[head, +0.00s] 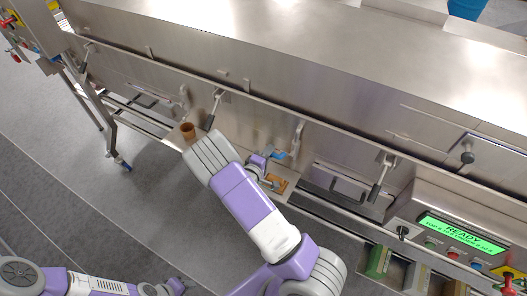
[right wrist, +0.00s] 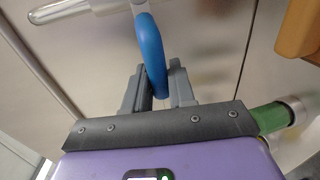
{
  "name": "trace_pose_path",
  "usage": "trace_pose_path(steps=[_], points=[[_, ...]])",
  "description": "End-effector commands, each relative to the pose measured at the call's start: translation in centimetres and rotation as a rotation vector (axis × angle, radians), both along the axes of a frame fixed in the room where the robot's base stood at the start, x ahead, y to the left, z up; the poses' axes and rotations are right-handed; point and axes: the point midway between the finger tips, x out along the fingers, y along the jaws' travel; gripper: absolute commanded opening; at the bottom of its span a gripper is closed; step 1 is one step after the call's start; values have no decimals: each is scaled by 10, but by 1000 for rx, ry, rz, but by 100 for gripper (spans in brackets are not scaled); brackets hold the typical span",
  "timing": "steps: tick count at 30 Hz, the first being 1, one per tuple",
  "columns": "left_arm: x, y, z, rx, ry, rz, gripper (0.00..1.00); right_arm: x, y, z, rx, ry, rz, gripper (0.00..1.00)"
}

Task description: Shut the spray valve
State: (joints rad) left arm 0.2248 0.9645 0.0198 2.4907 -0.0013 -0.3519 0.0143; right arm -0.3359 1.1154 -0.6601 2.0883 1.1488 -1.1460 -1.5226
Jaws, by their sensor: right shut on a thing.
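The spray valve's blue handle (right wrist: 151,50) is a curved blue lever in the right wrist view, rising between my right fingers. A blue part also shows in the head view (head: 279,154), low on the steel machine's front. My right gripper (right wrist: 160,85) is shut on the blue handle; in the head view the gripper (head: 266,160) is small and partly covered by my own arm. The valve body is not clearly visible. My left arm lies at the bottom left, with its end (head: 176,287) at the lower edge; its jaws are too unclear to read.
The steel tunnel (head: 300,50) fills the upper head view, with latch handles (head: 380,178) along its front. A control panel (head: 462,232) with a lit READY screen is at right. Grey floor is open at left.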

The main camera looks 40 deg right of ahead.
Motion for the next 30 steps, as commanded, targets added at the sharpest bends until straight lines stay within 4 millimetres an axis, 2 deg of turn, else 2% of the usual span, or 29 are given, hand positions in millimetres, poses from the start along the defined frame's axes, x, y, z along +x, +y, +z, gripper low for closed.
trace_pose_path(steps=[9,10,13,23,30], points=[[0,0,0,0,0,0,43,-2,0,-1,0,7,-3,0],[0,0,0,0,0,0,43,-2,0,-1,0,7,-3,29],[0,0,0,0,0,0,43,-1,0,-1,-1,7,-2,43],[0,0,0,0,0,0,43,-2,4,0,0,4,1,43],[0,0,-3,0,0,0,43,-15,37,6,1,5,5,43]])
